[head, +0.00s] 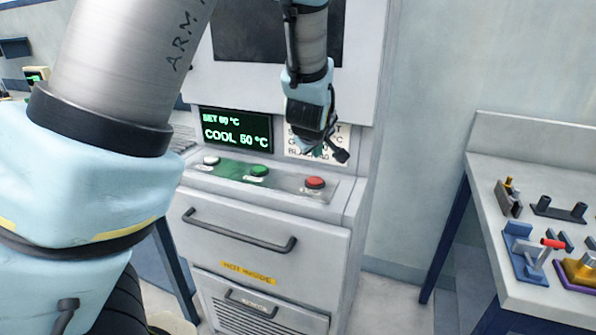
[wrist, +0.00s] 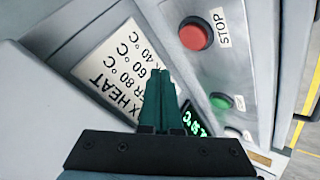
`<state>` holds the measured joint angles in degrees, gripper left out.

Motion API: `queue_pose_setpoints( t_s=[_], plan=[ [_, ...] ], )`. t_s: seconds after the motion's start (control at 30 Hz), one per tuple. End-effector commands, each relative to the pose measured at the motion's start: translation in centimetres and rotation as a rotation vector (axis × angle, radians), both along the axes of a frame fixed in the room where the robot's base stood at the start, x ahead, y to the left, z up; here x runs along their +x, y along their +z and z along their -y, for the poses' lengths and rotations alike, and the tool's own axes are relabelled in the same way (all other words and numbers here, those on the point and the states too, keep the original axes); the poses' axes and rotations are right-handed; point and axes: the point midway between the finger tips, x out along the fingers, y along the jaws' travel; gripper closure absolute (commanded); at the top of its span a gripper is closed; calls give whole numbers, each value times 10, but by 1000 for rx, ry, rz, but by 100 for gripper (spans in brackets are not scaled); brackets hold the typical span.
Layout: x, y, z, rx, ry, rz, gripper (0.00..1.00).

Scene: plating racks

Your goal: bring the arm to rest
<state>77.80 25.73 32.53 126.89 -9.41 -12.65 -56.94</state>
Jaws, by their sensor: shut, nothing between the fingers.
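My gripper (head: 338,154) hangs from my arm in front of the grey machine's control panel in the head view. In the wrist view my gripper (wrist: 160,78) has its two dark green fingers together, with nothing between them. It is in front of a white sign about heat (wrist: 108,65), up from the red STOP button (head: 315,182), which also shows in the wrist view (wrist: 194,35). It looks apart from the panel, though the exact gap cannot be told. My upper arm fills the left of the head view.
The machine (head: 358,190) shows a display (head: 236,131) reading SET 60 °C, COOL 50 °C. It has a green button (head: 260,171), a white button (head: 211,160) and a drawer handle (head: 240,232) below. A table (head: 485,185) with tools stands right. The floor between is clear.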

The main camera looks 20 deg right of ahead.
Motion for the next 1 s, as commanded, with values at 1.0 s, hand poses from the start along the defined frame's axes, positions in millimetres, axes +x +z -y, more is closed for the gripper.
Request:
queue_pose_setpoints(
  t_s=[1.0],
  plan=[
    [-57,-19,-317,464,-188,-392,100]
  ],
)
